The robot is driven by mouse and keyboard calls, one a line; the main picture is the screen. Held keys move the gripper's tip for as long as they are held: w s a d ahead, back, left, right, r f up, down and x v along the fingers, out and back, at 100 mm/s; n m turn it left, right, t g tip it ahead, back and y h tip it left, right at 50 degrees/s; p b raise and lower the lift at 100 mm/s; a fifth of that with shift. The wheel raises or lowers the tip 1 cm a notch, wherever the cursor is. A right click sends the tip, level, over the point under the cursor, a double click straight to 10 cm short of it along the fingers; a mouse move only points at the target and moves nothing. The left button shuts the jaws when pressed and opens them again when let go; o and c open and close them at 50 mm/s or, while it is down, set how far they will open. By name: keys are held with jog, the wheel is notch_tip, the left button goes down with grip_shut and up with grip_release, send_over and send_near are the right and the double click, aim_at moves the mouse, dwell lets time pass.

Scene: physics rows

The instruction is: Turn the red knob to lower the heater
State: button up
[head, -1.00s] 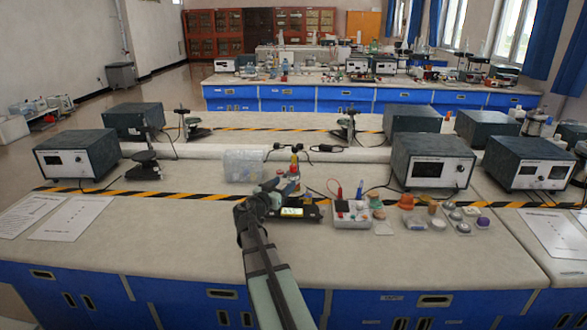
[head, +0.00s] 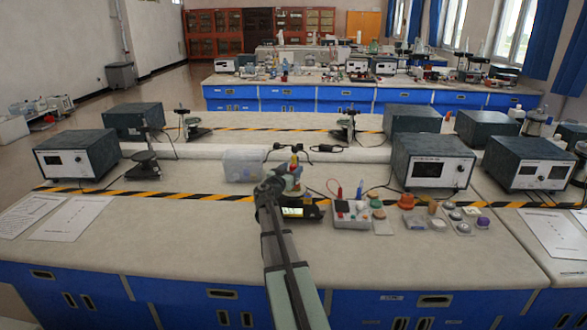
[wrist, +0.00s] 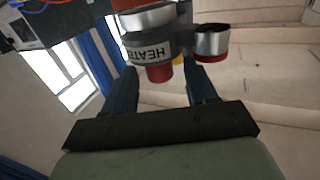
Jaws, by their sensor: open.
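In the wrist view, a grey collar with the letters "HEATE" (wrist: 148,52) sits around a metal cylinder, and the red knob (wrist: 159,73) sticks out from it toward my gripper. My gripper (wrist: 162,88) is open, with one dark finger on each side of the knob's end. I cannot tell whether either finger touches it. A second metal cylinder (wrist: 211,40) with a red end is beside the right finger. In the head view my gripper (head: 283,182) is at the small bench device (head: 312,212) and covers part of it and its lit display.
Right of the device stands a white panel (head: 352,221) with leads and several small coloured pieces (head: 405,203). A clear plastic box (head: 243,166) is behind left. Boxed meters (head: 432,165) stand further right. The bench front left is clear apart from paper sheets (head: 70,217).

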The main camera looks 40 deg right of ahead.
jog(key=shift+x, duration=1.25)
jog(key=c, duration=1)
jog(key=shift+w+m+g+h, duration=0.15)
jog(key=shift+m+g+h, duration=0.25)
jog(key=shift+m+g, duration=1.1)
jog(key=shift+g, duration=0.7)
jog(key=o, duration=1)
jog(key=shift+s+a, duration=0.15)
jog(key=shift+s, duration=0.1)
